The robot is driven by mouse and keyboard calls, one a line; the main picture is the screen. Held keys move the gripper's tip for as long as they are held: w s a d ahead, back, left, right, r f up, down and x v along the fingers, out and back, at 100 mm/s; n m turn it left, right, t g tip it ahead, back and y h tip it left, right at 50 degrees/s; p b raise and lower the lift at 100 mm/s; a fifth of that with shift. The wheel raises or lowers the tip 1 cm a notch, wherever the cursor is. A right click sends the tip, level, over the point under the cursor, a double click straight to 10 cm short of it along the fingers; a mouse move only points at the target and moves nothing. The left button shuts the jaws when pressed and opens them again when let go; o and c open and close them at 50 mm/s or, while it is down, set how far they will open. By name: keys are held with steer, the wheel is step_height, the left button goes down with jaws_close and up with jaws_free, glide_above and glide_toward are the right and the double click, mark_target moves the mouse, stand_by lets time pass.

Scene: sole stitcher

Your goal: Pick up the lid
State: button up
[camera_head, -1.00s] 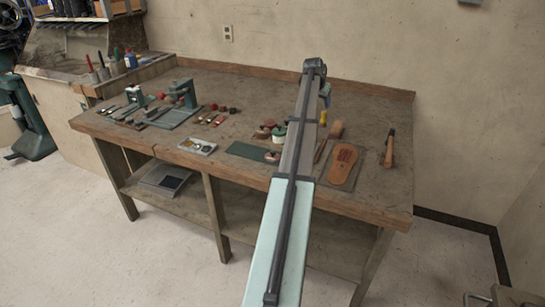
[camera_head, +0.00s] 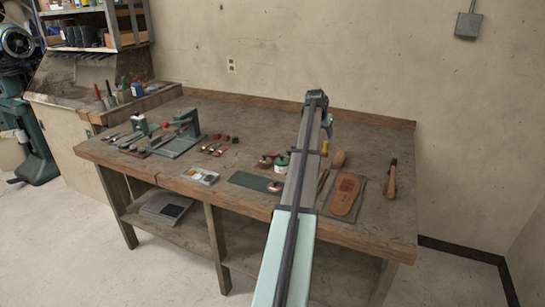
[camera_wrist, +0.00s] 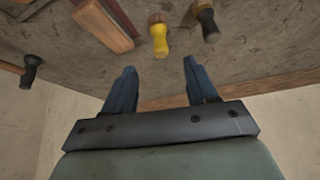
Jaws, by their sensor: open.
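My gripper (camera_wrist: 160,64) is open and empty in the wrist view, its two blue fingers apart over the worktop near an edge. In the head view it is mostly hidden behind my arm. A small reddish round piece (camera_head: 274,187), perhaps the lid, lies at the right end of the green mat (camera_head: 249,181). A white and green jar (camera_head: 281,165) stands behind it, close to my arm. I cannot tell for sure which piece is the lid. No lid shows in the wrist view.
A yellow-handled tool (camera_wrist: 160,38), a dark-handled tool (camera_wrist: 207,24) and a wooden block (camera_wrist: 103,25) lie beyond my fingers. The bench's back right is clear.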

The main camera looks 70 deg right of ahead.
steer(key=o, duration=0.4)
steer(key=shift+c, duration=0.2)
steer(key=w+a+r+n, duration=0.1)
steer(key=w+a+r, duration=0.25)
steer(key=w, duration=0.45)
steer(key=n+t+y, duration=0.1)
steer(key=n+y, duration=0.4)
steer(key=y, duration=0.1)
glide_above(275, 181)
steer(key=f, duration=0.1)
steer(key=shift+n, duration=0.3)
steer(key=f, duration=0.7)
steer(key=shift+s+a+f, duration=0.1)
steer(key=shift+s+f, duration=0.1)
steer(key=shift+w+f, duration=0.15)
steer(key=shift+f, duration=3.05)
